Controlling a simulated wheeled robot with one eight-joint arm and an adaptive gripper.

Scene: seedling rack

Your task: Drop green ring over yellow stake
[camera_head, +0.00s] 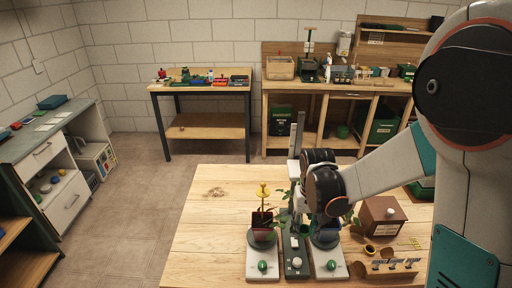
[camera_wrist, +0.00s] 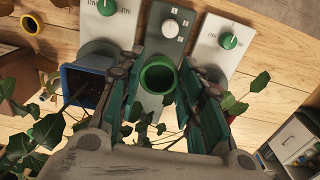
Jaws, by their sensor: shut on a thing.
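The yellow stake (camera_head: 263,191) stands upright in a dark red pot (camera_head: 263,233) on the left of the rack in the head view. My gripper (camera_wrist: 160,70) is shut on the green ring (camera_wrist: 158,91), which sits between its fingertips in the wrist view. In the head view my gripper (camera_head: 303,226) is to the right of the stake, over the middle grey panel. The ring is hard to make out there. In the wrist view I cannot make out the stake; only a bit of the red pot (camera_wrist: 238,107) shows at the right, behind my finger.
A blue pot (camera_wrist: 82,84) with a leafy plant stands on the other side of my gripper. White panels with green knobs (camera_head: 262,266) flank the grey panel (camera_head: 296,268). A brown box (camera_head: 381,217) and a yellow-rimmed ring (camera_head: 370,249) are to the right. The table's left part (camera_head: 205,225) is clear.

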